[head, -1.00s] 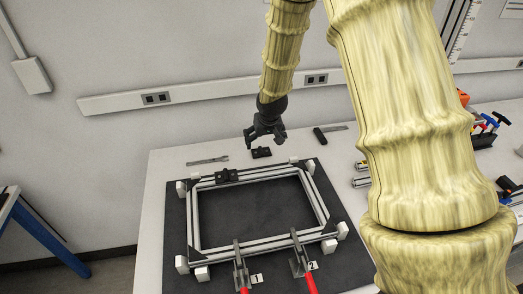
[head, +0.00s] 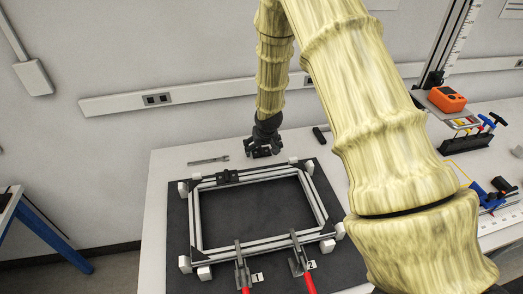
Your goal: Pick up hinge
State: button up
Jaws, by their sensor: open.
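The black hinge (head: 262,154) lies on the white table behind the metal frame, partly hidden by my gripper. My gripper (head: 261,150) is open and points down right over the hinge, its fingers low and close around it. I cannot tell whether the fingers touch it. A second black hinge-like part (head: 228,176) sits on the back rail of the aluminium frame (head: 268,243).
The frame lies on a dark mat (head: 340,272) with white blocks at its corners and two red-handled clamps (head: 305,272) in front. A wrench (head: 208,161) lies left of my gripper. Tools and an orange device (head: 447,99) stand at the right.

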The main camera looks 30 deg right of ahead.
jog(key=shift+w+f, duration=0.3)
jog(key=shift+f, duration=0.35)
jog(key=shift+r, duration=0.1)
jog(key=shift+s, duration=0.1)
jog(key=shift+c, duration=0.8)
jog(key=c, duration=1)
jog(key=shift+o, duration=0.2)
